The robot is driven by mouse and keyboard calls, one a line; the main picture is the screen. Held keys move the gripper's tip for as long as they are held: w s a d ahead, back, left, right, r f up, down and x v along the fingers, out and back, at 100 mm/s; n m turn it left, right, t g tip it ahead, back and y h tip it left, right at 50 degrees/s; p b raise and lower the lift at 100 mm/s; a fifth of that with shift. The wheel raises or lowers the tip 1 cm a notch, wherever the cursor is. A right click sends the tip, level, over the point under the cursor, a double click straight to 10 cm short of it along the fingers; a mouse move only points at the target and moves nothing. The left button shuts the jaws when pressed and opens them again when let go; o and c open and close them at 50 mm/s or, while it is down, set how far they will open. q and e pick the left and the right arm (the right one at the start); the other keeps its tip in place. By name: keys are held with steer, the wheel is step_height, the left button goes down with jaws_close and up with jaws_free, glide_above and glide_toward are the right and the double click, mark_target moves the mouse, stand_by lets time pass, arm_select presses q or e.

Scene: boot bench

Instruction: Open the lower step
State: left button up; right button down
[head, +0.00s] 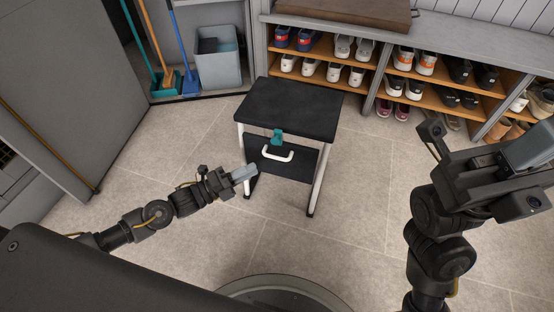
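A step stool (290,107) stands on the tiled floor with a black top and pale legs. Its dark lower step (284,165) sits between the legs under the top. A white handle (277,153) is at the lower step's front, and a teal latch-like piece (277,136) is just above it. My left gripper (246,173) is beside the stool's front left leg, to the left of and below the handle, with nothing visible in it. Its fingers show as one grey block. My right gripper (533,146) is raised at the far right, away from the stool; its finger gap is hidden.
A bench with shoe shelves (430,98) runs behind and to the right, with a brown cushion (345,11) on top. A grey bin (218,56) and brooms stand at the back left. A grey cabinet door (60,90) is at left. Floor around the stool's front is clear.

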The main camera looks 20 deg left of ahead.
mark_target(277, 158)
arm_select(q)
steer(key=b+x, duration=0.3)
steer(key=x, duration=0.6)
steer(key=shift+w+d, duration=0.2)
jaws_close()
